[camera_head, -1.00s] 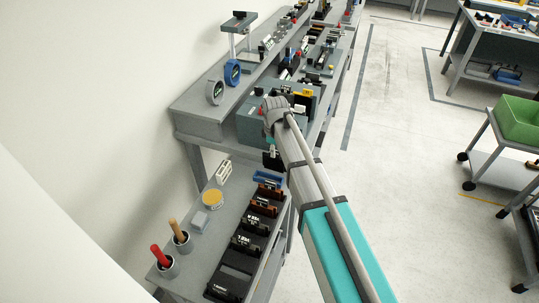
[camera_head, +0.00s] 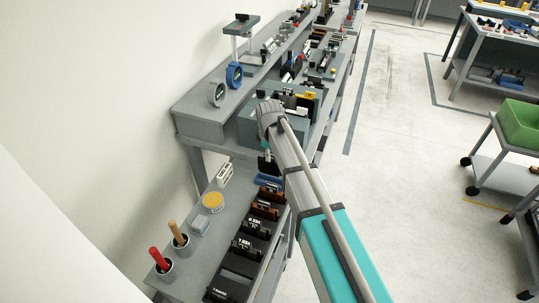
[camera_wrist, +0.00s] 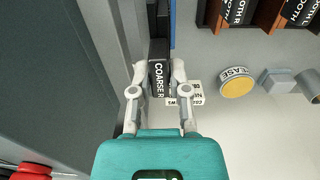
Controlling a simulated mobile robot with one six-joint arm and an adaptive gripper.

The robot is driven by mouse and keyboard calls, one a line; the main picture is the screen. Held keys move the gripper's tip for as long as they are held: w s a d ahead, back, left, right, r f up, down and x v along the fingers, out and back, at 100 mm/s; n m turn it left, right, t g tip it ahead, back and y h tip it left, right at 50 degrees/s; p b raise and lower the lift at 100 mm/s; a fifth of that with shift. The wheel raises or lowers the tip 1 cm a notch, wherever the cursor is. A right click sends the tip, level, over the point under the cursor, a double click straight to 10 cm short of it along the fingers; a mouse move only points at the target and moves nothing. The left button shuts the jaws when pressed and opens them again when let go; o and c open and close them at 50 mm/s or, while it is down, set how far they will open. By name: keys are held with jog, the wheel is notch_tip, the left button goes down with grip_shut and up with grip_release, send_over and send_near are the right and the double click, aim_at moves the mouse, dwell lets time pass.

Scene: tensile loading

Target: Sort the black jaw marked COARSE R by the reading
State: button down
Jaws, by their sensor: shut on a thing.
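The black jaw marked COARSE R (camera_wrist: 158,82) is between the two fingertips of my gripper (camera_wrist: 158,74) in the wrist view. My gripper is shut on it, and its white lettering faces the camera. In the head view a dark part of the jaw (camera_head: 267,165) shows left of my arm, close to the blue tray (camera_head: 268,183). My arm hides the gripper and much of the jaw there. The blue tray's edge (camera_wrist: 172,22) also shows just beyond the jaw in the wrist view. I cannot tell whether the jaw touches anything below.
Brown trays (camera_head: 265,210) and black trays (camera_head: 237,262) line the low bench's right side. A yellow-lidded GREASE tin (camera_wrist: 237,82), a white label block (camera_wrist: 190,94) and cups with red and amber handles (camera_head: 158,259) stand nearby. A grey-green machine (camera_head: 246,130) stands on the higher bench behind.

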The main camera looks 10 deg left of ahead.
aim_at(270, 174)
jog(key=shift+f+b, duration=1.2)
jog(key=shift+f, duration=0.2)
jog(key=shift+d+f+b, duration=0.1)
jog(key=shift+f+b, duration=1.8)
dwell(1.0)
jog(key=c, duration=0.5)
grip_release()
dwell(0.5)
jog(key=s+d+m, duration=0.5)
jog(key=d, duration=0.6)
jog(key=s+d+r+m, duration=0.1)
jog(key=s+d+m, duration=0.5)
jog(key=d, duration=0.6)
jog(key=s+d+m+p, duration=0.1)
jog(key=s+d+m, duration=0.4)
jog(key=d, duration=0.6)
jog(key=shift+s+d+r, duration=0.15)
jog(key=shift+s+d, duration=0.1)
